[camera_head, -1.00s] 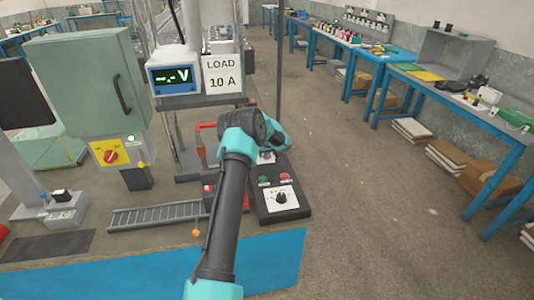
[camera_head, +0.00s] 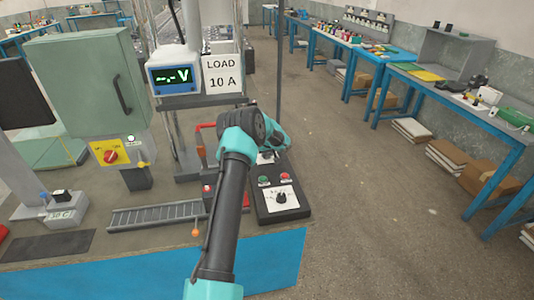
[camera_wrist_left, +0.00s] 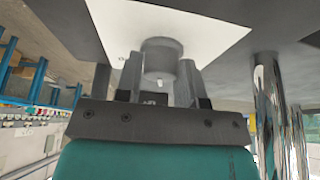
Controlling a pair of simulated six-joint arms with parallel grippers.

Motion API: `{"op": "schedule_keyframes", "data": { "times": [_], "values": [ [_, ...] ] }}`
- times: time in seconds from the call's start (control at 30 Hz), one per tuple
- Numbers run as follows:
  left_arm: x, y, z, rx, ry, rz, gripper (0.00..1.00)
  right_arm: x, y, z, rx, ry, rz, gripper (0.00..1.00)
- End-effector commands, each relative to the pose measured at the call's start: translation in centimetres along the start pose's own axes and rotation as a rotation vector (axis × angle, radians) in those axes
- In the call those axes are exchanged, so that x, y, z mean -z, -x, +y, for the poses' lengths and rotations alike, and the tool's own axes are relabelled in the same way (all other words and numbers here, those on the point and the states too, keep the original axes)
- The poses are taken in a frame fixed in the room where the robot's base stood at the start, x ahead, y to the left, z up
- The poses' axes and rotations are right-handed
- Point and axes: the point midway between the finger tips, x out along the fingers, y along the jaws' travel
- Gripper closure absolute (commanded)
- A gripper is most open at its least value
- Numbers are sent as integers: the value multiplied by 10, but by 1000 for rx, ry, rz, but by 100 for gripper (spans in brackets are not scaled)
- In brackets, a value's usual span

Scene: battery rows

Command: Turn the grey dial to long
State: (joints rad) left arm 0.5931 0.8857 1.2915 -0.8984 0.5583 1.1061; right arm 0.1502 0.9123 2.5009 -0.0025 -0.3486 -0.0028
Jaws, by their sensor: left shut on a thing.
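The grey dial (camera_wrist_left: 162,54) is a short round knob on a white plate (camera_wrist_left: 205,22), seen close up in the left wrist view. My left gripper (camera_wrist_left: 159,80) is shut on it, one finger on each side. In the head view my left wrist and hand cover most of this dial, and only part of its white plate (camera_head: 267,159) shows on the dark control box (camera_head: 262,208). The dial's markings are too hidden to read, so I cannot tell its setting. My right gripper is not in view.
Nearer on the box are a green and a red button and a second, black dial (camera_head: 281,197). A roller track (camera_head: 155,215) lies to the left. A green cabinet (camera_head: 85,82), a voltage display (camera_head: 174,75) and a load sign (camera_head: 222,74) stand behind.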

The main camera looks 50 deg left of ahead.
Motion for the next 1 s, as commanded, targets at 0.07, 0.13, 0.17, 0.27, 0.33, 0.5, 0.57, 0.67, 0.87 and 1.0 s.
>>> {"op": "schedule_keyframes", "data": {
  "times": [0.07,0.13,0.17,0.27,0.33,0.5,0.57,0.67,0.87,1.0],
  "values": [
    [0,0,0,-10,-23,0,88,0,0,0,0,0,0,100],
    [0,0,0,-22,-51,1,88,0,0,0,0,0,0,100],
    [1,0,0,-28,-65,2,88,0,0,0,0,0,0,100],
    [1,0,-1,-47,-113,1,88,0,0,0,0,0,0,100],
    [1,0,-1,-64,-151,2,88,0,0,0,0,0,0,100],
    [1,0,-1,-105,-253,2,88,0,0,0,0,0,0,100],
    [1,0,-1,-121,-289,3,88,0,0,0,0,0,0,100],
    [1,0,-1,-146,-349,3,88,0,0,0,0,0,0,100],
    [2,0,-1,-195,-467,3,88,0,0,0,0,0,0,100],
    [2,0,-1,-226,-544,3,88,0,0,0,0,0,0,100]
  ]
}}
